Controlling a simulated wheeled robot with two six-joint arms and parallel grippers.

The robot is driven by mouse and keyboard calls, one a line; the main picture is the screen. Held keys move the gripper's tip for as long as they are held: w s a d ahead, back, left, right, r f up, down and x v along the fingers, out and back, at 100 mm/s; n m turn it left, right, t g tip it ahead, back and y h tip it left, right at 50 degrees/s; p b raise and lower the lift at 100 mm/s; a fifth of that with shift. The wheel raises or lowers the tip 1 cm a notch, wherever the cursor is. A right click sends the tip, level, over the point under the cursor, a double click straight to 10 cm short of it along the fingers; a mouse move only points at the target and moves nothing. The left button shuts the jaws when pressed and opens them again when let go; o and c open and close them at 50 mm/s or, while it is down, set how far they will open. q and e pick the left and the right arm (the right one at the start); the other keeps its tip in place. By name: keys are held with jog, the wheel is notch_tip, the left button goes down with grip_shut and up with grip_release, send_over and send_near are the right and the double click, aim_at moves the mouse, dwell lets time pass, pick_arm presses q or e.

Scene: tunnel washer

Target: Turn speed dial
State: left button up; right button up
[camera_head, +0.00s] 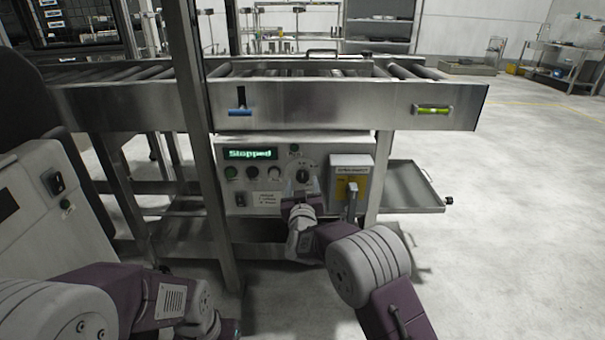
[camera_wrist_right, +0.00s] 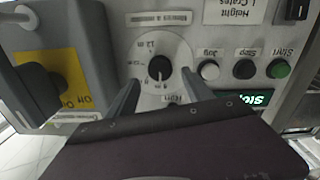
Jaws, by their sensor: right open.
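The speed dial (camera_head: 303,175) is a round black knob with a white pointer mark, on the grey control panel (camera_head: 264,156) under the conveyor. In the right wrist view the dial (camera_wrist_right: 159,68) appears upside down on a white disc with printed marks. My right gripper (camera_wrist_right: 158,78) is open, with one finger on each side of the dial and a visible gap to the knob. In the head view my right gripper (camera_head: 301,196) is just below the dial. My left arm shows at the lower left, but its gripper is not visible.
A green display (camera_head: 250,154) reads "Stopped". Start, Stop and Jog buttons sit beside the dial. A grey and yellow on/off switch box (camera_head: 350,172) is close on the right. A metal post (camera_head: 196,130) stands left of the panel. Open floor lies to the right.

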aim_at(303, 179)
jog(key=shift+w+f+b, duration=0.2)
jog(key=shift+w+f, duration=0.05)
jog(key=shift+w, duration=0.35)
jog(key=shift+w+f+b, duration=0.15)
jog(key=shift+w+f, duration=0.1)
jog(key=shift+w, duration=0.35)
pick_arm(q)
jog(key=shift+f, duration=0.9)
pick_arm(e)
jog(key=shift+w+r, duration=0.15)
jog(key=shift+w, duration=0.15)
grip_shut()
